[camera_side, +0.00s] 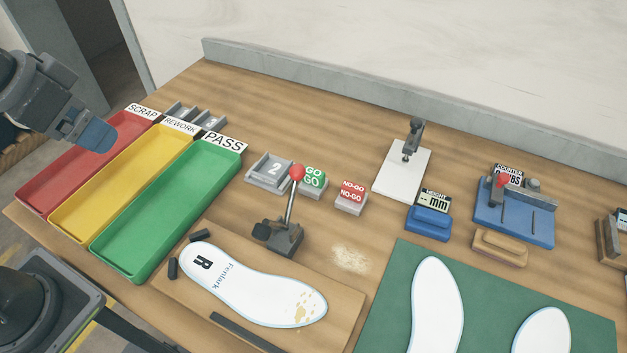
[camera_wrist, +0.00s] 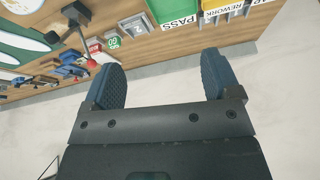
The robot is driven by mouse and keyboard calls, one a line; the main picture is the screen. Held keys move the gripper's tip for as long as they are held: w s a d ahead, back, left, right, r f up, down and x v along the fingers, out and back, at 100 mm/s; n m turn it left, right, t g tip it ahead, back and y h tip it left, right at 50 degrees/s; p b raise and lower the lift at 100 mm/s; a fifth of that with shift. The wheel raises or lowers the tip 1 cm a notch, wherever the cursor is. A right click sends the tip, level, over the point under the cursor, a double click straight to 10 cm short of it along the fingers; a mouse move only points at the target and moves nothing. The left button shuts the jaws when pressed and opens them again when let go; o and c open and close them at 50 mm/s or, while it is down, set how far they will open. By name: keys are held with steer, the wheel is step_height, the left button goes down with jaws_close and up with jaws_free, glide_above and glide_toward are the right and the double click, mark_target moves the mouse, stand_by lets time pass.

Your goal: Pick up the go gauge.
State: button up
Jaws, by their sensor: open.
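The go gauge (camera_side: 313,180) is a small block with a green and white GO label, standing on the bench right of the grey holder marked 2. It also shows small in the wrist view (camera_wrist: 114,42). The red no-go gauge (camera_side: 351,196) stands just right of it. My gripper (camera_side: 98,136) is over the red scrap tray at the left in the side view, far from the go gauge. In the wrist view its two blue fingers (camera_wrist: 161,78) are wide apart with nothing between them.
A toggle clamp with a red-knobbed lever (camera_side: 296,172) stands close in front of the go gauge. The grey number holder (camera_side: 268,172) is at its left. Red, yellow and green trays (camera_side: 143,270) fill the left. Insoles lie in front. Bare bench lies behind the gauges.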

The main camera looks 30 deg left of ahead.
steer(key=w+d+r+m+g, duration=0.2)
steer(key=w+d+m, duration=0.3)
steer(key=w, duration=0.4)
steer(key=m+g, duration=0.3)
steer(key=m, duration=0.8)
glide_above(313, 171)
step_height(313, 171, down, 14)
step_height(313, 171, down, 13)
steer(key=shift+f, duration=0.1)
steer(key=shift+c, duration=0.5)
steer(key=c, duration=1)
